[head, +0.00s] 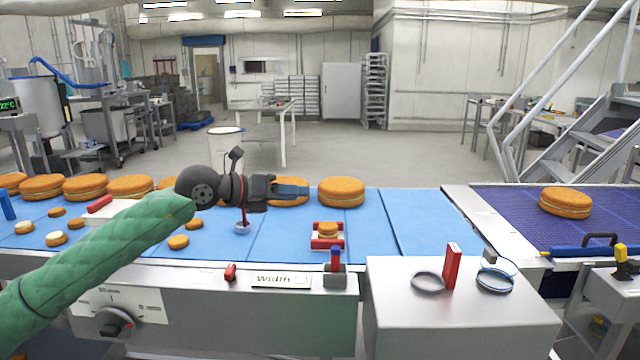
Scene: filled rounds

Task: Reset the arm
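My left arm, in a green quilted sleeve, comes in from the lower left of the head view. Its dark wrist and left gripper (290,190) point right, above the blue conveyor belt. The gripper is seen side on, and I cannot make out a gap between its fingers. Nothing clearly hangs from it. It partly covers a filled round (288,199) behind it. My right arm and gripper are not in view.
Large filled rounds (341,191) line the belt (415,222); smaller ones (178,242) lie nearer. A small round (327,229) sits in a red holder (327,242). A grey box (455,310) carries rings (428,281) and a red block (452,266). Another round (566,201) lies right.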

